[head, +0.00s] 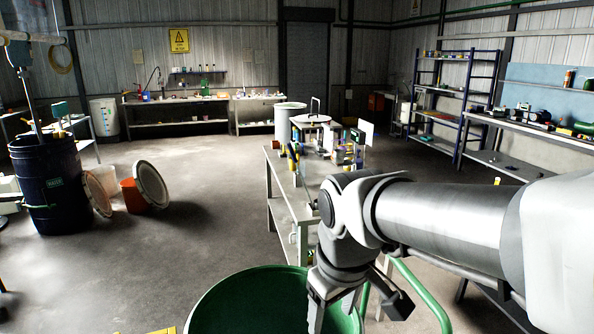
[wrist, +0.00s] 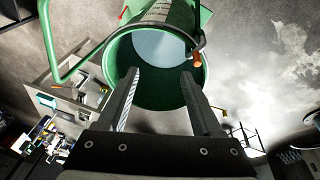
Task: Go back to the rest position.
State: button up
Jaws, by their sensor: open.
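My gripper (wrist: 158,76) is open in the wrist view, with two dark fingers spread apart and nothing between them. Past the fingertips is a large green round vessel (wrist: 118,60) with a pale grey-blue area inside. In the head view my arm reaches in from the right and bends down in front of the green vessel (head: 235,300), which is cut off by the bottom edge. My fingertips are not clear there. I cannot tell how far they are from the vessel.
A green tubular handle (head: 425,290) curves beside the vessel. A cluttered workbench (head: 293,205) stands just behind my arm. A dark blue drum (head: 50,185) and a leaning white lid (head: 150,185) stand at left. Blue shelving (head: 465,105) is at back right.

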jog(key=s+d+r+m+t, duration=0.1)
jog(key=s+d+m+t, duration=0.1)
jog(key=s+d+m, duration=0.4)
jog(key=s+d, duration=0.2)
jog(key=shift+s+d+r+m+t, duration=0.2)
jog(key=shift+s+d+m+t, duration=0.1)
jog(key=shift+s+d+m, duration=0.1)
jog(key=shift+c, duration=1.4)
jog(key=shift+a, duration=0.15)
jog(key=shift+a, duration=0.1)
